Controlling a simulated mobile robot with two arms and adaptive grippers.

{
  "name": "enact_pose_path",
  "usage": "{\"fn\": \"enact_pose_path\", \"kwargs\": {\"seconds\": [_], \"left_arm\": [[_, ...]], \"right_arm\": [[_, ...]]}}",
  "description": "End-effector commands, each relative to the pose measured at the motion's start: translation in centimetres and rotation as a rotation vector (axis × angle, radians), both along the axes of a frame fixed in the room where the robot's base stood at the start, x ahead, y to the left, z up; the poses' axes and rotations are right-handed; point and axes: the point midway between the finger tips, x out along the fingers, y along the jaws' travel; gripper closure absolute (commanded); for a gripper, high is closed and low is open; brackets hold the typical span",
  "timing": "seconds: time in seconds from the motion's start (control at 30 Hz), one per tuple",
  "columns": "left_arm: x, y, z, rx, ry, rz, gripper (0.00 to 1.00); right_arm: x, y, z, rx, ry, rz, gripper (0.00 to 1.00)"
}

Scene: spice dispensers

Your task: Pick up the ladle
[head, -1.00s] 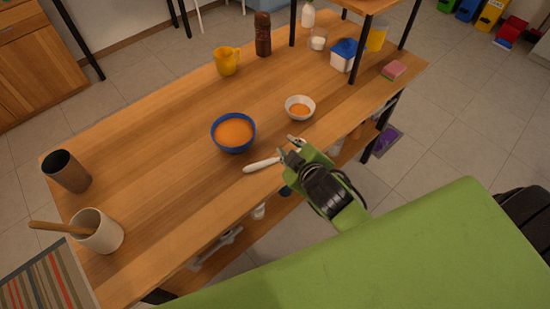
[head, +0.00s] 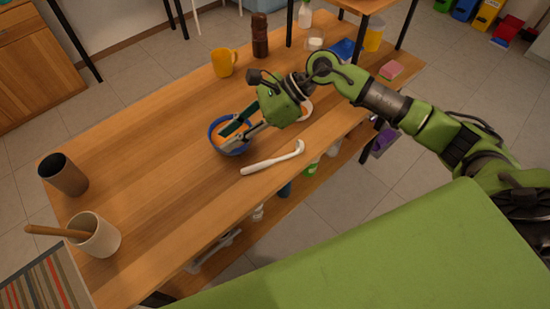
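The ladle (head: 268,162) is white and lies on the wooden table near its front edge. Its handle points left and its small curved head is at the right. My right gripper (head: 227,139) is over the blue bowl (head: 213,143) with orange contents, behind and left of the ladle. Its two fingers are spread apart with no object visible between them, and it is apart from the ladle. The fingers hide part of the bowl. My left gripper is out of view.
A white bowl (head: 307,108) is partly hidden behind my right gripper. A yellow mug (head: 223,63) and a brown bottle (head: 260,36) stand at the back. A dark cup (head: 64,174) and a pale cup (head: 98,239) with a wooden utensil stand at left. The table's left-middle is clear.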

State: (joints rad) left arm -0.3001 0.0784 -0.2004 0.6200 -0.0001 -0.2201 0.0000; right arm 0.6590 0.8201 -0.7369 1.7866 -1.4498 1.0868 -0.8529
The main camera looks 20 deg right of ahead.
Motion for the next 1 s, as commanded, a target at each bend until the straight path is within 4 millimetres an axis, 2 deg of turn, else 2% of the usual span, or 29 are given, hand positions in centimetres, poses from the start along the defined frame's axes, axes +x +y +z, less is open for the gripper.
{"fn": "enact_pose_path", "kwargs": {"seconds": [0.03, 0.13, 0.2, 0.3, 0.43, 0.8, 1.0], "left_arm": [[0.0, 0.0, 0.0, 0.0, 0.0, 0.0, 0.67], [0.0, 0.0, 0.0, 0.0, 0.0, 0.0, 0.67], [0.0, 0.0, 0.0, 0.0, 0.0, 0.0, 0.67], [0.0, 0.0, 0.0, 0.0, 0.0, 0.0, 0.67], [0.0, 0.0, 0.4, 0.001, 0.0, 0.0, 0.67], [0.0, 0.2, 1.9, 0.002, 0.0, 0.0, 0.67], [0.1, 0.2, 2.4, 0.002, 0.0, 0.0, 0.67]], "right_arm": [[0.4, -3.2, -1.1, -0.132, -0.024, 0.037, 0.77], [0.6, -8.6, -2.8, -0.339, -0.036, 0.098, 0.77], [0.6, -11.4, -3.3, -0.437, -0.03, 0.124, 0.77], [0.5, -13.8, -3.6, -0.518, -0.021, 0.143, 0.77], [0.4, -14.2, -4.6, -0.544, -0.013, 0.153, 0.77], [0.7, -11.5, -10.6, -0.539, -0.012, 0.151, 0.77], [0.7, -10.9, -11.9, -0.539, -0.013, 0.15, 0.77]]}}
